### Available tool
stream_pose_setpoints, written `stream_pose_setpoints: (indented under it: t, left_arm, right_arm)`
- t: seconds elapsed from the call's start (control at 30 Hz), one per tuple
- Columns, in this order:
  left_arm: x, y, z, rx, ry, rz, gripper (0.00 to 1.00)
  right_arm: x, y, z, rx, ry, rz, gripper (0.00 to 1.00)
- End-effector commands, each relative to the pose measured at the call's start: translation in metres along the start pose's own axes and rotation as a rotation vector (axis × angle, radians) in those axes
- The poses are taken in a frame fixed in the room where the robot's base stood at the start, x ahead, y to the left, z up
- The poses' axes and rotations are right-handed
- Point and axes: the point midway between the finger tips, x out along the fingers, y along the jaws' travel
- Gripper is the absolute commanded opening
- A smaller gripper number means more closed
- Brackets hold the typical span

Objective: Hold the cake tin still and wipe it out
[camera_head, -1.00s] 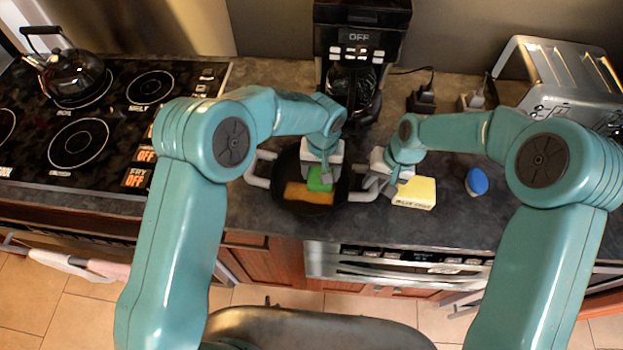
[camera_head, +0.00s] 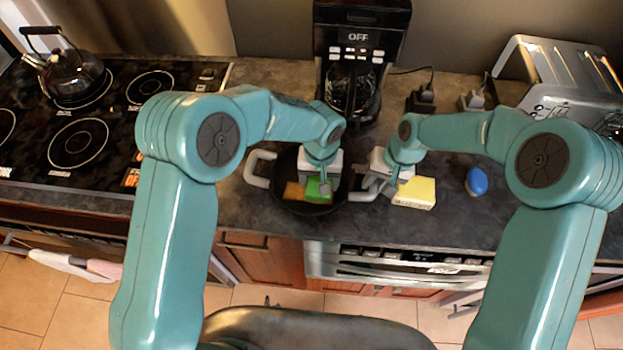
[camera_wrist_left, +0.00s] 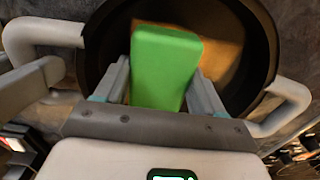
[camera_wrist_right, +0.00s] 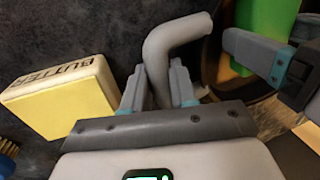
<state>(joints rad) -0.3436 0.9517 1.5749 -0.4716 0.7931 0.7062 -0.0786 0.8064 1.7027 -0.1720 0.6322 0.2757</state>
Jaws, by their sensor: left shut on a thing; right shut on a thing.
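The dark round cake tin (camera_head: 305,208) stands on the counter, with a pale grey handle on each side. An orange-brown patch (camera_head: 293,190) shows on its floor. My left gripper (camera_head: 320,188) is shut on a green block, likely a sponge (camera_wrist_left: 165,65), and holds it inside the tin, over or beside the patch; I cannot tell if it touches the floor. My right gripper (camera_wrist_right: 160,85) is shut on the tin's right handle (camera_wrist_right: 172,45), which also shows in the head view (camera_head: 362,195). The left handle (camera_head: 257,168) is free.
A yellow butter box (camera_head: 415,192) lies just right of my right gripper. A blue brush (camera_head: 476,181) lies farther right. A coffee maker (camera_head: 355,60) stands behind the tin, a toaster (camera_head: 570,85) at right. The stove with a kettle (camera_head: 75,75) is at left.

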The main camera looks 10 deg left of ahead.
Motion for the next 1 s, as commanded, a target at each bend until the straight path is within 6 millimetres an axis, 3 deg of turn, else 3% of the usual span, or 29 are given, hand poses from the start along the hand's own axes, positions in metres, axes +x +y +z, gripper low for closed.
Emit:
stream_pose_setpoints:
  t: [0.8, 1.0]
  left_arm:
    - [0.0061, -0.0005, -0.0005, -0.001, 0.001, 0.0, 0.14]
    - [0.0063, -0.0097, -0.0009, -0.002, -0.001, -0.001, 0.14]
  right_arm:
    - [0.0015, 0.0001, 0.0012, 0.0, -0.004, 0.0, 0.0]
    - [0.0016, 0.0003, 0.0012, 0.0, -0.004, 0.001, 0.0]
